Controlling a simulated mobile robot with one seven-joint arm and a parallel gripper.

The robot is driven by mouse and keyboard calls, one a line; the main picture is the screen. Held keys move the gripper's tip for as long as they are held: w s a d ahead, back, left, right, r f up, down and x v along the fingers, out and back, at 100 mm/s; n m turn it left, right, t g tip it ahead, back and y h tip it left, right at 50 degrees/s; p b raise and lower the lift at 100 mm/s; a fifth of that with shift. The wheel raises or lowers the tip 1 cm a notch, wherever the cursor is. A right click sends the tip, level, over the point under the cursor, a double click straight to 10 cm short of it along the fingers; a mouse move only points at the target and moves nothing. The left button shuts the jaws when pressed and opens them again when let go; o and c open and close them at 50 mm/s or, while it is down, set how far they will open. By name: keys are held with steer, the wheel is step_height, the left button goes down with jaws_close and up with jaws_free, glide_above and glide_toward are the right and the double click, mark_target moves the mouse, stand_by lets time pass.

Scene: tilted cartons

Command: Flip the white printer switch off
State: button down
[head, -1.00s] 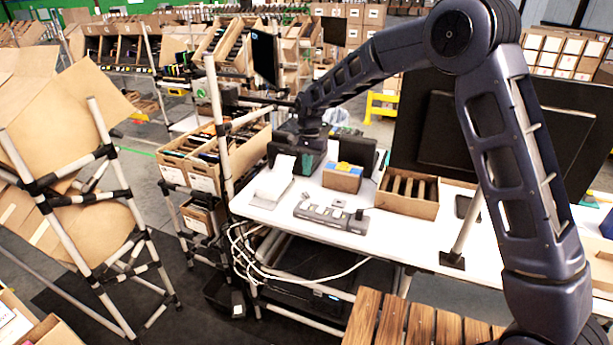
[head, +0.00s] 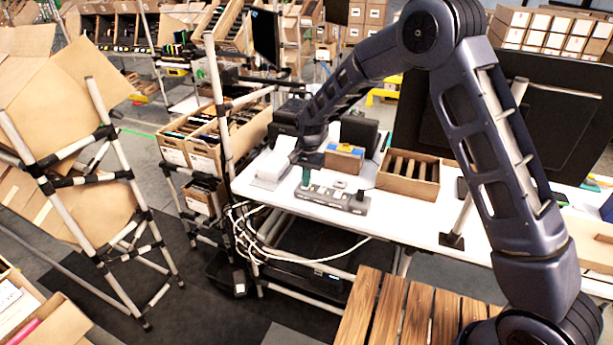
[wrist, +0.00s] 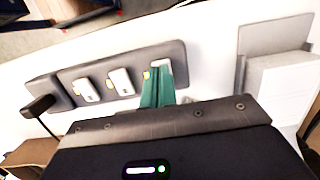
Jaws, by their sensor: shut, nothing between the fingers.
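A grey switch strip (head: 335,198) lies flat on the white table. In the wrist view the strip (wrist: 130,72) carries white rocker switches, one at left (wrist: 88,90) and one in the middle (wrist: 121,81), with yellow marks beside them. My gripper (head: 306,182) is shut and empty, its green fingertips (wrist: 160,78) pointing down over the strip's end nearest the white printer-like box (head: 270,170). The fingers hide most of whatever switch is there; a yellow mark shows beside them. I cannot tell whether they touch it, or read any label. The white box (wrist: 282,85) is also in the wrist view.
A black plug (wrist: 40,105) with a cord sits at the strip's far end. A divided cardboard box (head: 409,175) and a smaller box with blue and yellow items (head: 343,158) stand behind the strip. A metal post (head: 216,110) rises at the table's left corner.

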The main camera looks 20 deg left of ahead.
steer(key=shift+f, duration=0.1)
steer(key=shift+s+d+f+t, duration=0.2)
steer(key=shift+s+f+t, duration=0.4)
steer(key=shift+t, duration=0.5)
steer(key=shift+w, duration=0.15)
steer(key=shift+w+d+r, duration=0.15)
steer(key=shift+w+d, duration=0.05)
steer(key=shift+w, duration=0.85)
steer(key=shift+r, duration=0.1)
steer(key=shift+a+r, duration=0.15)
steer(key=shift+r, duration=0.15)
step_height(320, 180, up, 14)
steer(key=s, duration=0.2)
steer(key=shift+a, duration=0.35)
